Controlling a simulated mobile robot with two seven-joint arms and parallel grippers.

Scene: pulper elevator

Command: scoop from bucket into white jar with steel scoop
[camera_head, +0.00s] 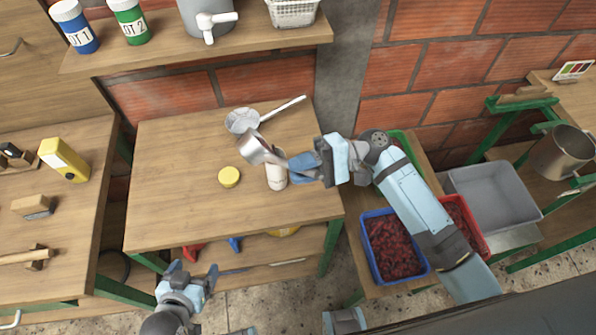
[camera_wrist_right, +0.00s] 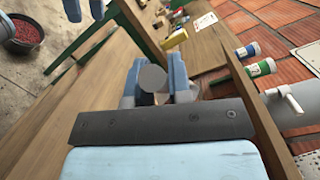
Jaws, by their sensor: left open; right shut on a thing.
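My right gripper (camera_head: 298,167) is shut on the handle of the steel scoop (camera_head: 254,148), above the table. The scoop's cup is tilted, at the upper left of the white jar (camera_head: 277,179); its contents cannot be made out. The jar stands upright on the table, its top partly hidden by the scoop and gripper. In the right wrist view, part of the scoop (camera_wrist_right: 152,80) shows between the fingers. A dark bucket of red fruit (camera_wrist_right: 22,32) stands on the floor there. My left gripper (camera_head: 192,275) is open and empty before the table's front edge.
A yellow lid (camera_head: 229,177) and a strainer (camera_head: 241,121) lie on the wooden table (camera_head: 170,205). Blue (camera_head: 395,268) and red (camera_head: 474,232) crates stand at right, near a grey bin (camera_head: 492,195). A shelf (camera_head: 150,55) overhangs the back. The table's left half is clear.

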